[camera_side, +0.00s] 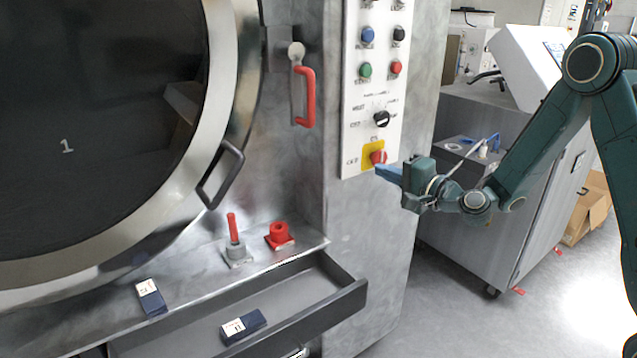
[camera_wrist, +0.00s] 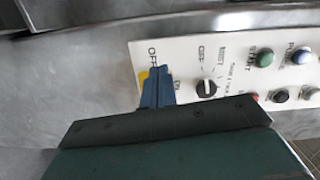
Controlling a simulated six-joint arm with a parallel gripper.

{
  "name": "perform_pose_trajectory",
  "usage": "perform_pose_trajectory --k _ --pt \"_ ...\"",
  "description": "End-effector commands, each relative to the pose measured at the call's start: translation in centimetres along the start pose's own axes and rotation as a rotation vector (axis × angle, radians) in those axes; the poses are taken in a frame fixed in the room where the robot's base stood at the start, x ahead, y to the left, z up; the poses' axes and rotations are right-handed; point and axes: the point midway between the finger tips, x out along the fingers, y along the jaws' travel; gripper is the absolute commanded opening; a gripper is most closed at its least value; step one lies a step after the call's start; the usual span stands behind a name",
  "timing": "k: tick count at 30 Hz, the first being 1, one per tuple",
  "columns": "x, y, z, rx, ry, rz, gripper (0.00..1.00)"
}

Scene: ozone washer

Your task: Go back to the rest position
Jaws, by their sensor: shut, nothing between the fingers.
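My gripper (camera_side: 385,173) is a dark green body with blue fingers, in front of the lower end of the white control panel (camera_side: 361,95) in the side view. Its fingers are shut with nothing between them. They point at the panel, just below the red knob (camera_side: 378,157) on its yellow plate (camera_side: 368,150). I cannot tell whether the fingertips touch the knob. In the wrist view the blue fingers (camera_wrist: 157,88) lie over the yellow plate (camera_wrist: 142,76) and hide the red knob. The black selector knob (camera_wrist: 206,88) is to their right.
The washer has a round door (camera_side: 228,100) with a black handle (camera_side: 221,175) and a red-handled latch (camera_side: 307,97). An open drawer (camera_side: 340,300) holds a dark block (camera_side: 243,326). A grey cabinet (camera_side: 480,180) stands behind my arm. Grey floor (camera_side: 440,310) is free below my gripper.

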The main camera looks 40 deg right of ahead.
Motion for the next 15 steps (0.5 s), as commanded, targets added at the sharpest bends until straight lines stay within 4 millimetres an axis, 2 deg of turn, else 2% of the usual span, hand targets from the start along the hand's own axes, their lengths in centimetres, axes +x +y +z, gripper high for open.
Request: perform_pose_trajectory --k 1,6,15 --pt "-0.2 -1.0 0.9 -0.044 -0.037 0.001 0.0" --pt "-1.3 -3.3 4.2 -0.216 -0.178 0.032 0.0" --pt "-5.1 -5.7 8.7 -0.54 -0.393 0.126 0.0"
